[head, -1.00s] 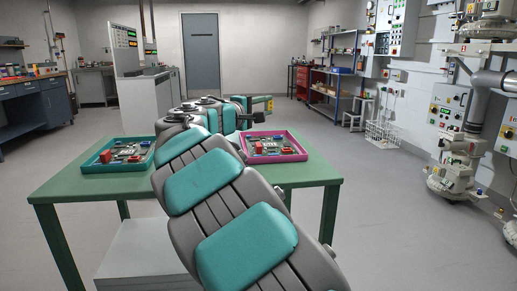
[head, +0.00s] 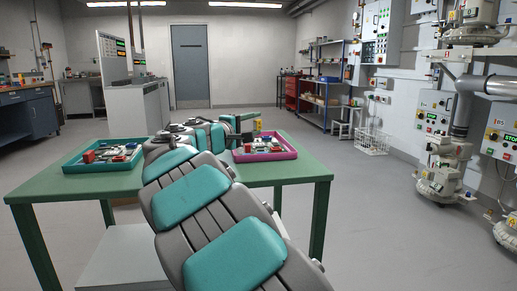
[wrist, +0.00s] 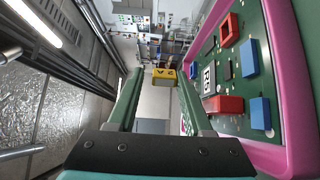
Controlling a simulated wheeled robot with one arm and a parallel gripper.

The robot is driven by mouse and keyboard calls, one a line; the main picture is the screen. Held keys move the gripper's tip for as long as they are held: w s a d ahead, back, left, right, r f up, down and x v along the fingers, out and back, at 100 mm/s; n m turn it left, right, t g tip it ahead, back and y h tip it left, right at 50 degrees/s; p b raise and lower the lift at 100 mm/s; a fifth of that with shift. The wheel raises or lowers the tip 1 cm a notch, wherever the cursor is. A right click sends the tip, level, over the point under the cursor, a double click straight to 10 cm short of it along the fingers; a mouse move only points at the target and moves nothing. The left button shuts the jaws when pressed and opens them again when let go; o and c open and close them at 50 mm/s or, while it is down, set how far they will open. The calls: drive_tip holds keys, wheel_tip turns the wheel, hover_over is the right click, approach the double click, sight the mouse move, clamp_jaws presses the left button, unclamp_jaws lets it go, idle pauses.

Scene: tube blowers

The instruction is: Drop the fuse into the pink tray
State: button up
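The fuse is a small yellow block (wrist: 164,76) with dark markings, between the far ends of the two green fingers of my gripper (wrist: 158,80) in the wrist view. The gripper appears shut on it. In the head view the fuse (head: 257,125) shows as a small yellow spot at the end of my arm, by the back of the pink tray (head: 266,157). The tray also fills the right of the wrist view (wrist: 297,100), beside the fingers. It holds a green circuit board (wrist: 272,75) with red and blue blocks. The fuse is apart from the tray.
A green table (head: 300,172) carries the pink tray at right and a teal tray (head: 105,166) with a similar board at left. My arm spans the middle, hiding the table between them. Open floor (head: 390,215) lies to the right. Wall-mounted machines (head: 450,130) stand farther right.

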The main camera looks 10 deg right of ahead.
drive_tip(key=shift+o, duration=1.4)
drive_tip(key=shift+v, duration=3.9)
drive_tip(key=shift+s, duration=0.1)
